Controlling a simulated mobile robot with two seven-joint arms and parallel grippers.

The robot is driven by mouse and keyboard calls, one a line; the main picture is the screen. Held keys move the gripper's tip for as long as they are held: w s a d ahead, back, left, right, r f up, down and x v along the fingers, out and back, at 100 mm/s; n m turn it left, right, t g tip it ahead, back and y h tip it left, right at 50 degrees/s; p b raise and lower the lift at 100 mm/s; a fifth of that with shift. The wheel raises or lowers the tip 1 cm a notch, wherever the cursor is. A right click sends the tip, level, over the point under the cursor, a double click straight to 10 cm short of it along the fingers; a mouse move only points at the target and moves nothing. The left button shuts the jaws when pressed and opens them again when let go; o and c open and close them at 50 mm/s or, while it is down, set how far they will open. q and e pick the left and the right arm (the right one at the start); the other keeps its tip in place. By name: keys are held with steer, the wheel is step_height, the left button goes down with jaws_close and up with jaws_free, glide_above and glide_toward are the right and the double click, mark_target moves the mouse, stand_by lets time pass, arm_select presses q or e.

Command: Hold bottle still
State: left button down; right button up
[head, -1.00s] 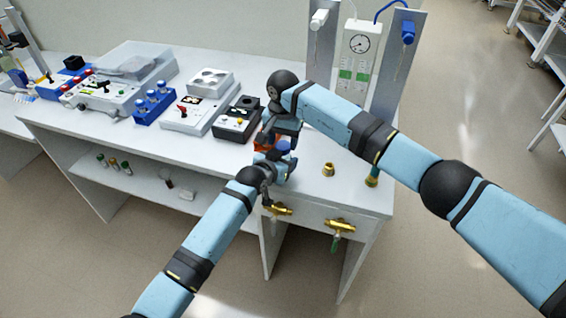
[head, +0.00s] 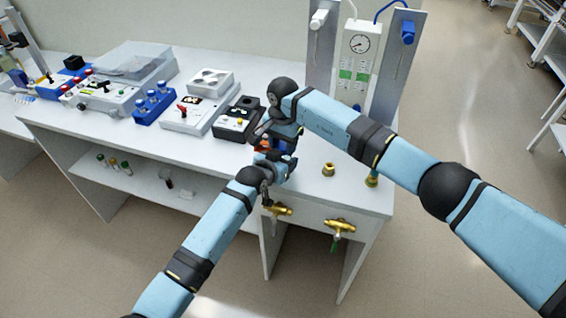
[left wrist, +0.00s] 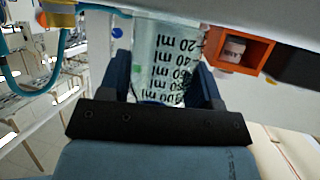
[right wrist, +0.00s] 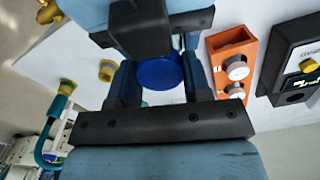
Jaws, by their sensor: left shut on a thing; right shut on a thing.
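A clear bottle (left wrist: 167,62) with black millilitre marks stands between the fingers of my left gripper (left wrist: 165,82), which is shut on its body. Its blue cap (right wrist: 158,72) shows in the right wrist view, between the fingers of my right gripper (right wrist: 160,86), which is shut on it. In the head view my left gripper (head: 274,168) is low near the bench's front edge. My right gripper (head: 282,138) is just above it. The two grippers hide most of the bottle there.
An orange holder (right wrist: 233,36) with white-capped vials stands close beside the bottle. A black-and-grey device (head: 238,119) is behind it. Brass fittings (head: 328,170) stand to the right on the bench, and brass valves (head: 340,227) stick out of its front. The bench (head: 305,195) is bare between these.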

steer(key=shift+m, duration=0.3)
steer(key=o, duration=1)
steer(key=shift+r, duration=0.1)
steer(key=shift+r, duration=2.2)
steer(key=shift+c, duration=0.4)
